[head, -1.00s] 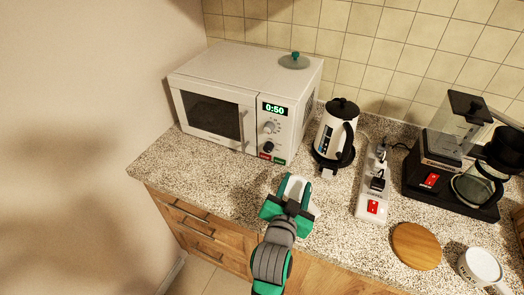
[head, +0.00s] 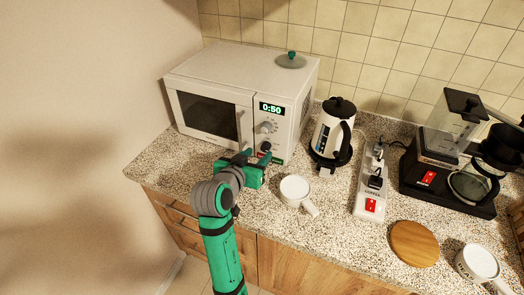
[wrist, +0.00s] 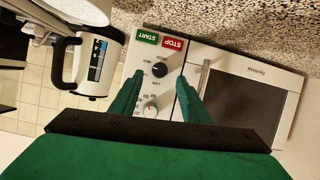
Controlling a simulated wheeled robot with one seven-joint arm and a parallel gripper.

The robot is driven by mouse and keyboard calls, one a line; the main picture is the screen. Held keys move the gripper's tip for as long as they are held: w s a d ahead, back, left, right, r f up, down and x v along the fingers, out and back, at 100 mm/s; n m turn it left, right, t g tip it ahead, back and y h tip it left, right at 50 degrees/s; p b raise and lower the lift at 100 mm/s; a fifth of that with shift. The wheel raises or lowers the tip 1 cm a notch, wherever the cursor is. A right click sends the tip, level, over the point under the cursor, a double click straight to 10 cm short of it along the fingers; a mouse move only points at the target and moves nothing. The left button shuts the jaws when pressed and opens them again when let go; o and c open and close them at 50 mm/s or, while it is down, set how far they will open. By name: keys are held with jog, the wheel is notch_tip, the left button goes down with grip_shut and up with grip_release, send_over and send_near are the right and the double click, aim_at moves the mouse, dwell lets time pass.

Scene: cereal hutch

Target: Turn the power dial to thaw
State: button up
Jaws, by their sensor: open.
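The white microwave (head: 230,68) stands at the back left of the counter, its display (head: 271,108) reading 0:50. The black power dial (head: 266,147) is low on its control panel, below the grey numbered dial (head: 266,127). The wrist view sees the panel upside down, with the black dial (wrist: 160,69) between my fingers and the grey dial (wrist: 150,107) below it. My gripper (head: 264,158) is open and empty, its fingers pointing at the panel on either side of the black dial. I cannot tell whether they touch it. The dial's exact setting is too small to read.
START (wrist: 147,38) and STOP (wrist: 172,43) buttons sit close to the black dial. A white mug (head: 294,188) stands right of my gripper. A kettle (head: 330,135), power strip (head: 368,195), coffee maker (head: 440,180) and round wooden board (head: 414,243) are farther right.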

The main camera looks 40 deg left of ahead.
aim_at(264, 149)
jog(key=shift+x, duration=2.4)
jog(key=c, duration=1)
